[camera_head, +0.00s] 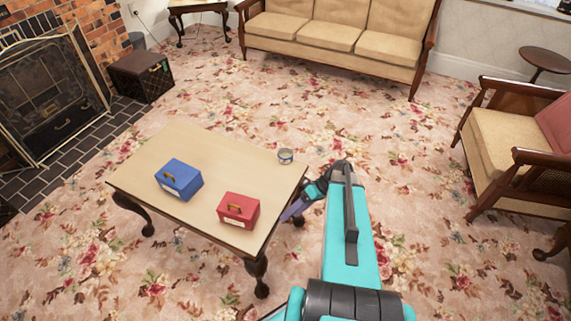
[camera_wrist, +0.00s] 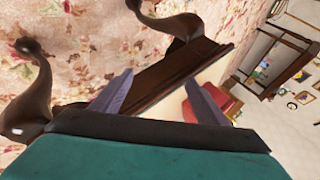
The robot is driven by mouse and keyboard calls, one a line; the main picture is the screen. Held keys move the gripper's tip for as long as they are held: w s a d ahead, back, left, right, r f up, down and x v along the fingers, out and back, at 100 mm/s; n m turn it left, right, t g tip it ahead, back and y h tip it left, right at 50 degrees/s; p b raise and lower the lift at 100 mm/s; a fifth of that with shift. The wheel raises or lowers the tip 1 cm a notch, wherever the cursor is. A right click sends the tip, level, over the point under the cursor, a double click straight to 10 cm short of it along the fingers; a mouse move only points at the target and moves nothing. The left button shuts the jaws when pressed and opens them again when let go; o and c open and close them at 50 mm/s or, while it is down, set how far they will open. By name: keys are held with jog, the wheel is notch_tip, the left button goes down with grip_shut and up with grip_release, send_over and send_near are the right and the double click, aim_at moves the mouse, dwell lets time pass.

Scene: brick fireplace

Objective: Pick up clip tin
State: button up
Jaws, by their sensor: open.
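The clip tin (camera_head: 285,156) looks like a small round grey tin with a blue band. It stands near the far right corner of the wooden table (camera_head: 190,150). My gripper (camera_head: 292,211) is beside the table's right edge, nearer to me than the tin and apart from it. In the wrist view my gripper (camera_wrist: 160,92) is open and empty, with two grey-purple fingers facing the dark table edge (camera_wrist: 170,75). The red box (camera_wrist: 213,102) shows past the fingers there. I cannot make out the tin in the wrist view.
A blue box (camera_head: 179,179) and a red box (camera_head: 238,210) stand on the table. A sofa (camera_head: 335,38) is at the back, an armchair (camera_head: 515,150) at the right, and a fireplace screen (camera_head: 50,90) at the left.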

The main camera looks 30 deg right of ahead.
jog(key=w+d+f+n+t+b, duration=0.1)
jog(key=w+d+t+b, duration=0.2)
jog(key=d+b, duration=0.3)
jog(key=w+d+n+t+b, duration=0.1)
jog(key=w+d+t+b, duration=0.25)
jog(key=d, duration=0.55)
jog(key=w+d+r+n+t+b, duration=0.2)
jog(key=w+d+r+t+b, duration=0.2)
jog(key=w+r+t+b, duration=0.1)
jog(key=shift+w+n+b, duration=0.3)
jog(key=shift+w+b, duration=0.5)
jog(key=shift+b, duration=0.2)
jog(key=shift+d, duration=0.1)
jog(key=b, duration=0.1)
send_near(285, 156)
jog(key=shift+w+a+r, duration=0.2)
jog(key=shift+w+a, duration=0.5)
jog(key=shift+a, duration=0.1)
jog(key=shift+w+a+r, duration=0.15)
jog(key=shift+w+a, duration=0.6)
jog(key=shift+w, duration=0.1)
jog(key=shift+b+x, duration=0.65)
jog(key=shift+x, duration=1.85)
